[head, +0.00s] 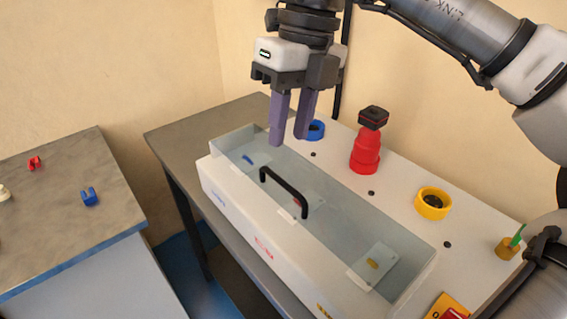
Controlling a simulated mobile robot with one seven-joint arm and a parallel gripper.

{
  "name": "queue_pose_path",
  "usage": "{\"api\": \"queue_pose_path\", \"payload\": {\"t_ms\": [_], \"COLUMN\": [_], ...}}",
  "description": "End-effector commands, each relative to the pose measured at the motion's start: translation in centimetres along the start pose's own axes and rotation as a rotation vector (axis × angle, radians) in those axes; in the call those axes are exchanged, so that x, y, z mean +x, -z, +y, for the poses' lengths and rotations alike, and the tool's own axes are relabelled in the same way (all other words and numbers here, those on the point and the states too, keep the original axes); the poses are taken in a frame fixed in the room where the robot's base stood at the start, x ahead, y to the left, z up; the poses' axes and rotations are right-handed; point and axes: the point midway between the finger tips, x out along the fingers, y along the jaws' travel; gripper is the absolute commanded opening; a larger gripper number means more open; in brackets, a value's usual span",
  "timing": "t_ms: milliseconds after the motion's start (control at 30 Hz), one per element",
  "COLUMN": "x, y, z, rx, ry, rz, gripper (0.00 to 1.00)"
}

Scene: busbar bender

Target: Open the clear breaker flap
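The clear breaker flap (330,222) lies shut over the long recess of the white busbar bender (262,238). A black handle (284,190) stands on the flap near its middle. Through the flap I see a small blue part, a red part and a pale plate with a yellow piece. My gripper (289,139) hangs above the far left part of the flap, behind the handle, fingers pointing down. Its two purple fingers are apart with nothing between them. It appears clear of the handle; its exact height over the flap is hard to tell.
On the machine's top stand a red post with a black cap (367,145), a blue ring (315,130), a yellow ring (432,203) and a green-tipped key (510,243). A separate table (70,215) at left carries small red, blue and white parts.

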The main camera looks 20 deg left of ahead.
Motion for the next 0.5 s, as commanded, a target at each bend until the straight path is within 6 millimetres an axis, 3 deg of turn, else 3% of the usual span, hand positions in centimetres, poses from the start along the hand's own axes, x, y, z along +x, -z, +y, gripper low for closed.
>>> {"api": "queue_pose_path", "payload": {"t_ms": [200,500], "x": [4.3,6.8], "y": [0.1,0.0], "z": [0.0,0.1], "rx": [-0.001,-0.001], "ry": [-0.001,0.000], "rz": [0.001,-0.001], "gripper": [0.31,0.31]}}
